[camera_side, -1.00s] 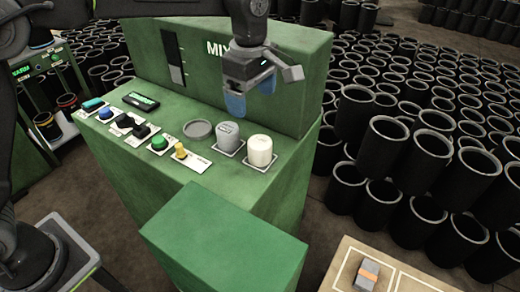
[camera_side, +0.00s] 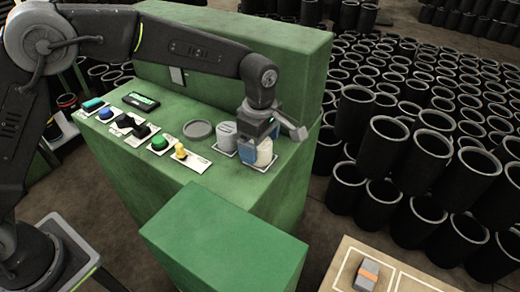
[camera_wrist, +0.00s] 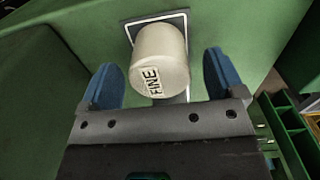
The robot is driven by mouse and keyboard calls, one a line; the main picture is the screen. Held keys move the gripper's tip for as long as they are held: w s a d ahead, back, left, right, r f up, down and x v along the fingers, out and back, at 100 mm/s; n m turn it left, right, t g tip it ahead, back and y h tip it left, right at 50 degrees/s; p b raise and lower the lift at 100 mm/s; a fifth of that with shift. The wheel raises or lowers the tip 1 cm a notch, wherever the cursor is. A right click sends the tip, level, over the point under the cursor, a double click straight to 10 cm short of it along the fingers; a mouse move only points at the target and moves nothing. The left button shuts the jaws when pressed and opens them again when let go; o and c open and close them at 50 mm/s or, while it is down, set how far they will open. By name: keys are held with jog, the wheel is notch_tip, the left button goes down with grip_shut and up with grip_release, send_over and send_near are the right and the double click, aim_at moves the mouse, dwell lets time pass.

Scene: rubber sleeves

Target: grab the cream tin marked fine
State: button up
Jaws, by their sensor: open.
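The cream tin (camera_wrist: 160,62) marked FINE stands on a white-edged dark square in the wrist view. In the side view the cream tin (camera_side: 264,153) is partly hidden behind my gripper. My gripper (camera_side: 257,152) is low over the panel at the tin. In the wrist view my gripper (camera_wrist: 163,82) is open, with one blue finger on each side of the tin and a gap visible to each.
A grey tin (camera_side: 222,136) stands just left of the cream one. A round grey lid (camera_side: 199,129), a green button (camera_side: 159,143) and a yellow knob (camera_side: 180,151) are further left. The green machine's upright back (camera_side: 300,70) rises close behind. Black sleeves (camera_side: 400,150) are stacked right.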

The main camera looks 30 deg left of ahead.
jog(key=shift+f, duration=1.15)
jog(key=c, duration=1.1)
jog(key=shift+r, duration=0.15)
